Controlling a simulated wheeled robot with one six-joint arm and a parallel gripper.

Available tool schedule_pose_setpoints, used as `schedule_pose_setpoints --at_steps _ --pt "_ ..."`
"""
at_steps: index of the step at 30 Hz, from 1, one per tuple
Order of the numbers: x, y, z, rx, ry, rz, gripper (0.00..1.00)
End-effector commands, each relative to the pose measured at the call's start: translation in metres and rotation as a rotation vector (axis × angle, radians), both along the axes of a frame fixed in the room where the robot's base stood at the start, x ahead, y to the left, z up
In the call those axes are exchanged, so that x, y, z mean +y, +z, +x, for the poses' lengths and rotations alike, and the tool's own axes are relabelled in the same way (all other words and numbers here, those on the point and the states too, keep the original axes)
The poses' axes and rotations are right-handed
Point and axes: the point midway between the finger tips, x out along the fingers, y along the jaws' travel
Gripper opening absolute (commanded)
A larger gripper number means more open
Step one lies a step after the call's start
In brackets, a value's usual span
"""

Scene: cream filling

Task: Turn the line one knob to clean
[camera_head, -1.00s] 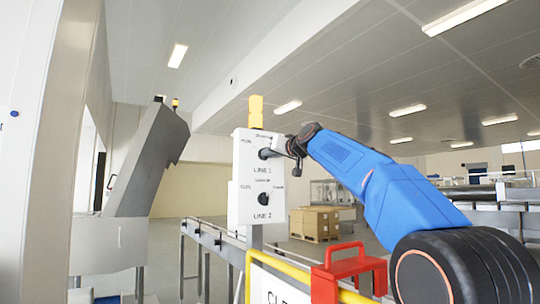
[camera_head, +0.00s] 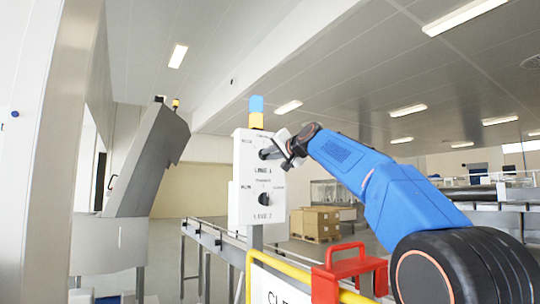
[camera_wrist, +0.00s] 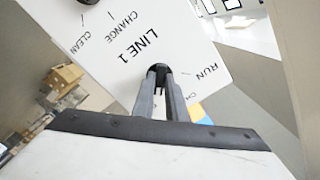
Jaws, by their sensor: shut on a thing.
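The white control box (camera_head: 238,185) stands on a post, with a LINE 1 knob above a LINE 2 knob (camera_head: 264,199). My gripper (camera_head: 272,153) is at the LINE 1 knob, shut on it. In the wrist view the two fingers (camera_wrist: 162,86) close around the dark LINE 1 knob (camera_wrist: 158,68).
A signal lamp (camera_head: 256,104) on the box is blue above yellow. A yellow rail (camera_head: 285,268) and a red bracket (camera_head: 345,268) stand in front, below my arm. A conveyor (camera_head: 215,238) and stacked cartons (camera_head: 315,222) are behind.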

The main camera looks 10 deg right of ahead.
Motion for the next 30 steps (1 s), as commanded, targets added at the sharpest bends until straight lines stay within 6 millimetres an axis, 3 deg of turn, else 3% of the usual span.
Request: schedule_pose_setpoints --at_steps 11,12,14,24,30 --pt "0.000 -0.001 0.000 0.005 0.001 0.004 0.00" --pt "0.000 -0.001 0.000 0.005 0.001 0.004 0.17" --pt "0.000 -0.001 0.000 0.004 0.000 0.004 0.31" --pt "-0.001 0.000 -0.001 0.002 0.001 0.004 0.31" --pt "-0.006 0.000 -0.017 0.001 -0.001 0.004 0.31"
